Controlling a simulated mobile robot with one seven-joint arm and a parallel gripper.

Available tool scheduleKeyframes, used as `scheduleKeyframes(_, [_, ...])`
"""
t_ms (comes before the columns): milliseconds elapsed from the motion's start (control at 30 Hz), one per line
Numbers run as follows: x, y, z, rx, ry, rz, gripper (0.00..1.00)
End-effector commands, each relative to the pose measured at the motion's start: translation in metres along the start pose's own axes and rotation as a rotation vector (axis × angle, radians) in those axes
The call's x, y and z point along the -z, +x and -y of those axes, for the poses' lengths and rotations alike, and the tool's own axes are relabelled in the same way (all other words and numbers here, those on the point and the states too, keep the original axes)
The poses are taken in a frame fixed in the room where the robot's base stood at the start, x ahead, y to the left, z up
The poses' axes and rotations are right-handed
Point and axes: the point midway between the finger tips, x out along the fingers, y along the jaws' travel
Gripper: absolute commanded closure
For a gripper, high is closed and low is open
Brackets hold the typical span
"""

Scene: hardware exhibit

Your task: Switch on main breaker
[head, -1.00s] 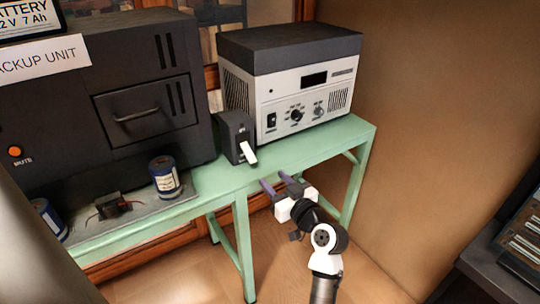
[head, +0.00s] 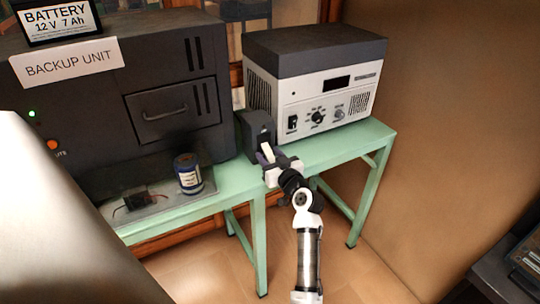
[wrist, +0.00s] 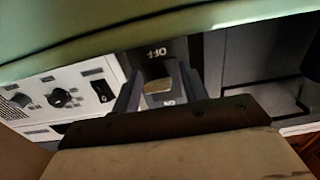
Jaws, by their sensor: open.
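The main breaker (head: 256,127) is a small dark box on the green table, between the backup unit and the white-fronted power unit. Its white lever (head: 266,152) sticks out of the front, angled downward. My gripper (head: 268,158) is in front of it, with its open fingers around the lever's end. In the wrist view, turned upside down, the breaker face (wrist: 142,54) shows an OFF label and part of an ON label.
The backup unit (head: 170,75) stands at the left with a tray, a blue can (head: 188,172) and a small part before it. The power unit (head: 330,110) stands close at the breaker's right. The green table's (head: 352,143) right end is clear. A dark console (head: 515,270) is at lower right.

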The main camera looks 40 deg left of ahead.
Motion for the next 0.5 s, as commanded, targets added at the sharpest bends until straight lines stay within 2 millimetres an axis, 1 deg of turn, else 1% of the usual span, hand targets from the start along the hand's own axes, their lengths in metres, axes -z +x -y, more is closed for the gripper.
scheduleKeyframes(133, [-0.0002, -0.0001, 0.0001, 0.0, 0.0, 0.0, 0.56])
scheduleKeyframes(167, [-0.0002, -0.0001, 0.0001, 0.0, 0.0, 0.0, 0.59])
scheduleKeyframes(400, [-0.0002, -0.0003, 0.0001, 0.0, 0.0, 0.0, 0.9])
scheduleKeyframes(467, [-0.0002, -0.0003, 0.0001, 0.0, 0.0, 0.0, 0.98])
scheduleKeyframes(500, [-0.0002, -0.0003, 0.0001, 0.0, 0.0, 0.0, 1.0])
